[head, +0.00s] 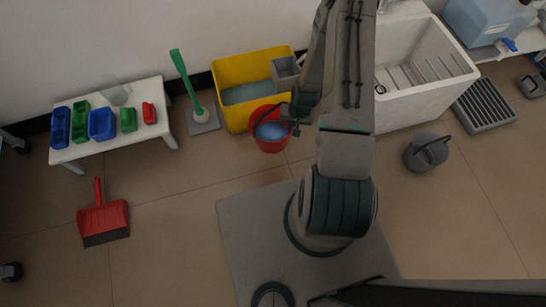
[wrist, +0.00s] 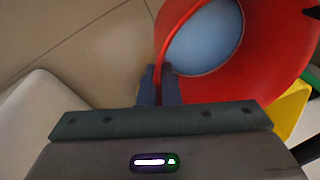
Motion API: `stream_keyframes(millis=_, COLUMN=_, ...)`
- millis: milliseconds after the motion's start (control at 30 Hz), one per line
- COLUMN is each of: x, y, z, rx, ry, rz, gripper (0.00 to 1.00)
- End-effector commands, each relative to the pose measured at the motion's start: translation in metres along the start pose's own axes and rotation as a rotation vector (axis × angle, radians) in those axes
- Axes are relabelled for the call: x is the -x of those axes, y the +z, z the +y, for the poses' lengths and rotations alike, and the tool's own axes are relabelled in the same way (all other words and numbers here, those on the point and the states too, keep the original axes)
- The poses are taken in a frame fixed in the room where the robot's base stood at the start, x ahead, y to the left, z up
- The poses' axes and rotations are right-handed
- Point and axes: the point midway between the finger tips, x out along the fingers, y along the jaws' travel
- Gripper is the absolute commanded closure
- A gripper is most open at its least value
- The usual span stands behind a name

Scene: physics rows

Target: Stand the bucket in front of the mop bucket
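The red bucket (head: 272,145) holds pale blue water and looks upright. It is at the front right corner of the yellow mop bucket (head: 232,116), overlapping its front edge in the head view. I cannot tell whether its base touches the floor. My gripper (head: 291,123) is at the right side of the red bucket. In the wrist view, the gripper's fingers (wrist: 160,86) are close together on either side of the rim of the red bucket (wrist: 262,78), shut on it. The fingertips are partly hidden by the rim.
A green-handled brush (head: 186,75) stands left of the mop bucket. A white bench (head: 75,152) with small bins, a red dustpan (head: 104,219), a white sink (head: 420,105) and a grey watering can (head: 426,152) stand around. The floor in front of the mop bucket's left part is clear.

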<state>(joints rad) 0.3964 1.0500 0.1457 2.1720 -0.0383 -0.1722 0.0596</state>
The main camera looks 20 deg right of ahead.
Motion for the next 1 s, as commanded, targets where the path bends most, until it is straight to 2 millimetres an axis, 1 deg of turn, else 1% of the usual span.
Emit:
stream_keyframes(millis=33, x=-0.007, y=0.009, z=0.003, rx=-0.015, ry=-0.002, rz=-0.003, gripper=1.0)
stream_keyframes(millis=100, x=-0.015, y=0.018, z=0.007, rx=-0.03, ry=-0.005, rz=0.0, gripper=1.0)
stream_keyframes(millis=200, x=-0.022, y=0.025, z=0.01, rx=-0.042, ry=-0.008, rz=0.004, gripper=1.0)
stream_keyframes(millis=267, x=-0.026, y=0.027, z=0.011, rx=-0.046, ry=-0.009, rz=0.007, gripper=1.0)
stream_keyframes(millis=367, x=-0.038, y=0.03, z=0.013, rx=-0.049, ry=-0.009, rz=0.007, gripper=1.0)
stream_keyframes(millis=600, x=-0.081, y=0.033, z=0.018, rx=-0.049, ry=-0.009, rz=0.007, gripper=1.0)
stream_keyframes(millis=767, x=-0.093, y=0.034, z=0.02, rx=-0.048, ry=-0.009, rz=0.008, gripper=1.0)
stream_keyframes(millis=1000, x=-0.123, y=0.037, z=0.024, rx=-0.048, ry=-0.009, rz=0.006, gripper=1.0)
